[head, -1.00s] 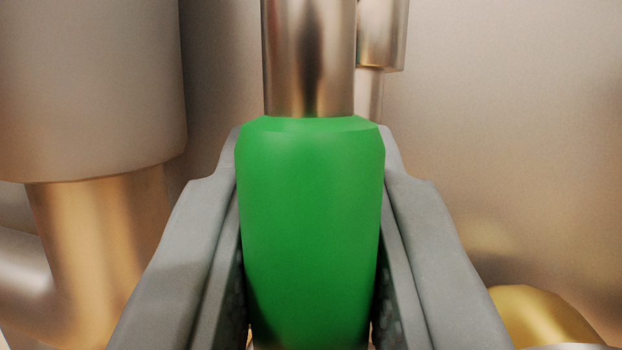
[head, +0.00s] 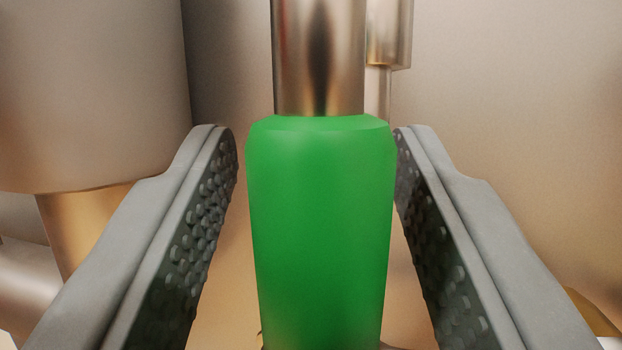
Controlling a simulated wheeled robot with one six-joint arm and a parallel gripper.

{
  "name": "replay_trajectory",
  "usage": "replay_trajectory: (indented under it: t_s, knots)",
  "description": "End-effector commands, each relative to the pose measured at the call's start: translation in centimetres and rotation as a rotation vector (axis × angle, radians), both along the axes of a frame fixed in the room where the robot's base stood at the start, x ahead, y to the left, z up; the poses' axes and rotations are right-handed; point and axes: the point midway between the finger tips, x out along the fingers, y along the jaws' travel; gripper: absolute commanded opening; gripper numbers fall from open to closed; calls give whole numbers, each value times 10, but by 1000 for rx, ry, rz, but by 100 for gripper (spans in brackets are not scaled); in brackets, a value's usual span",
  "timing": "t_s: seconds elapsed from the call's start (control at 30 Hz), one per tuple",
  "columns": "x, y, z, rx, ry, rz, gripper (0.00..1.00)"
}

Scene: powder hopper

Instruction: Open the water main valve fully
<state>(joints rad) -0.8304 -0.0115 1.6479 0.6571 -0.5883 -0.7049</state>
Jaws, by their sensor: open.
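A green handle (head: 320,230) stands upright in the middle of the view, with a metal rod or pipe (head: 319,55) behind and above its top end. I take it to be the valve's handle; the valve body is not visible. My gripper (head: 314,135) is open around the green handle, one grey finger on each side. There is a clear gap on the left, and a much narrower one on the right near the fingertip. The textured inner pads of both fingers show. The lower end of the handle is cut off by the picture's bottom edge.
A wide metal cylinder (head: 95,95) with a narrower brass-coloured pipe (head: 90,230) below it stands at the left. A thinner metal pipe (head: 388,35) is behind the rod. A plain metal surface (head: 520,110) fills the right side.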

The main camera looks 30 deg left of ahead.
Motion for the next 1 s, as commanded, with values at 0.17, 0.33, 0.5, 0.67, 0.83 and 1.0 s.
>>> replay_trajectory:
  t_s: [0.17, 0.33, 0.5, 0.67, 0.83, 1.0]
  knots:
    - [-9, -4, -3, 0, -1, 0, 43]
    - [-32, -15, -14, 0, 0, 1, 43]
    - [-60, -29, -27, 0, 0, 1, 43]
    - [-87, -42, -39, 1, 0, 3, 43]
    - [-113, -54, -52, 0, 0, 3, 43]
    - [-133, -64, -61, 1, 1, 3, 43]
